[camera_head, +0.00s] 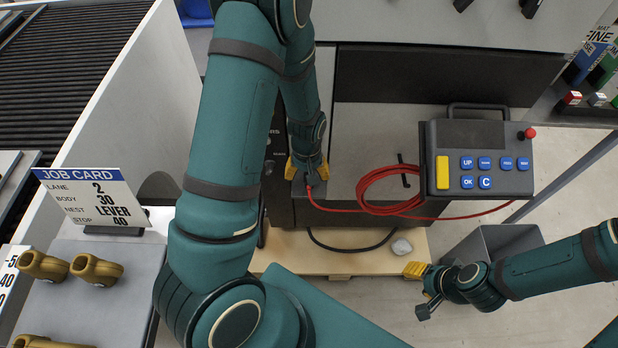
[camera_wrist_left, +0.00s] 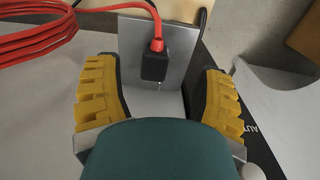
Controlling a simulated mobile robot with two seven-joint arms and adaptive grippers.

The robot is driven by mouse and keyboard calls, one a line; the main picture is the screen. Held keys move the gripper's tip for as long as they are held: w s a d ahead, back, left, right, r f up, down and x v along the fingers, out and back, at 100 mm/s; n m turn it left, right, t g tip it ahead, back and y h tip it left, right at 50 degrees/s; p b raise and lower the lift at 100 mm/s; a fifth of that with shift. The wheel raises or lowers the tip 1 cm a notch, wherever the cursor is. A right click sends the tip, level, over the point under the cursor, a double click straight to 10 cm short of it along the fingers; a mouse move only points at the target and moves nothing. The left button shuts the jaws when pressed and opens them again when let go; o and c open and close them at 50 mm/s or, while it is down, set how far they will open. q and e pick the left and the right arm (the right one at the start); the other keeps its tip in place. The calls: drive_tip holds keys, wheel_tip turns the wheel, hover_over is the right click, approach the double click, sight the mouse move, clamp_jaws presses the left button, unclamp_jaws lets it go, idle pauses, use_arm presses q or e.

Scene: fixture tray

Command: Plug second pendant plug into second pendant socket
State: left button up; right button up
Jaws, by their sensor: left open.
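The pendant plug is a black block (camera_wrist_left: 154,66) with a red sleeve and red cable, in front of a grey metal plate (camera_wrist_left: 183,45) in the left wrist view. My left gripper (camera_head: 307,168) is open, its yellow fingers (camera_wrist_left: 160,100) on either side of the plug and apart from it. In the head view the plug's red end (camera_head: 309,189) shows just below the fingers. I cannot make out the socket, nor tell whether the plug is seated. The pendant (camera_head: 478,158) has a yellow bar and blue buttons. My right gripper (camera_head: 421,291) is open and empty at lower right.
A coiled red cable (camera_head: 372,187) lies between the plug and the pendant. A black cable (camera_head: 350,249) hangs over a wooden pallet (camera_head: 375,263). A grey bin (camera_head: 490,245) stands at right. A job card (camera_head: 98,202) and brass fittings (camera_head: 96,270) are at left.

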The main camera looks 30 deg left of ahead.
use_arm(q)
drive_tip(key=f, duration=0.2)
drive_tip(key=f+b, duration=0.1)
drive_tip(key=f, duration=0.2)
drive_tip(key=shift+w+d+f+b, duration=0.15)
drive_tip(key=shift+d+f+b, duration=0.05)
drive_tip(key=shift+b, duration=0.1)
drive_tip(key=shift+r, duration=0.1)
clamp_jaws()
